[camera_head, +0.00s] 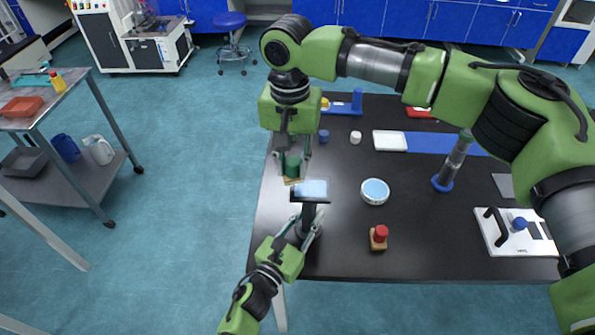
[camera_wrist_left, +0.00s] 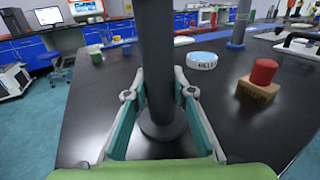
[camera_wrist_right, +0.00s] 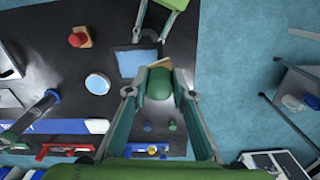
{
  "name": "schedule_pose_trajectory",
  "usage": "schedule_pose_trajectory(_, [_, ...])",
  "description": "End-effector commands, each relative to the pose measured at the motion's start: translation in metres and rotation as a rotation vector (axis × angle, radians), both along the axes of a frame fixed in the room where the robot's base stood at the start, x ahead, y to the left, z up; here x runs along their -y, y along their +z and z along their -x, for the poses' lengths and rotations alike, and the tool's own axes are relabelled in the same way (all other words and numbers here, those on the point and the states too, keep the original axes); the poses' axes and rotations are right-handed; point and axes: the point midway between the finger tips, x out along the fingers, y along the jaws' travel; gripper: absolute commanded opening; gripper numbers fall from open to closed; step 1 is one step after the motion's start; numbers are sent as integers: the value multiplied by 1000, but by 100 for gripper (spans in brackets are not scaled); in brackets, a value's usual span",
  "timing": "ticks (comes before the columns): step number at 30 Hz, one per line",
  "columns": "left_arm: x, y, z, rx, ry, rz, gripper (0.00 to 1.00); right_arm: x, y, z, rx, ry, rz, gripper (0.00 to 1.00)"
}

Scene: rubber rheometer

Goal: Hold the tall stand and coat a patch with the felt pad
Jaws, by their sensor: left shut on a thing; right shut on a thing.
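The tall stand has a dark post (camera_wrist_left: 154,50) on a round base (camera_wrist_left: 163,130), upright on the black table. Its pale flat top plate (camera_head: 311,188) also shows in the right wrist view (camera_wrist_right: 138,63). My left gripper (camera_head: 306,228) is shut around the post, low down. My right gripper (camera_head: 293,163) is shut on the felt pad's green handle (camera_wrist_right: 158,84). The tan pad face (camera_head: 292,181) points down beside the plate's far left edge in the head view. I cannot tell whether the pad touches the plate. The patch is not clearly distinguishable.
A round dish (camera_head: 375,191) with a pale blue top stands right of the stand. A red-knobbed wooden block (camera_head: 379,239) sits near the front edge.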

Motion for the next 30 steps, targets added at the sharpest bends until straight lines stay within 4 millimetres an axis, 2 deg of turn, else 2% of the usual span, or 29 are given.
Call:
schedule_pose_trajectory(18, [0,0,0,-1,0,0,0,1,51,1,-3,1,3,3])
schedule_pose_trajectory(30, [0,-1,0,-1,0,0,0,1,54,1,-3,1,3,3])
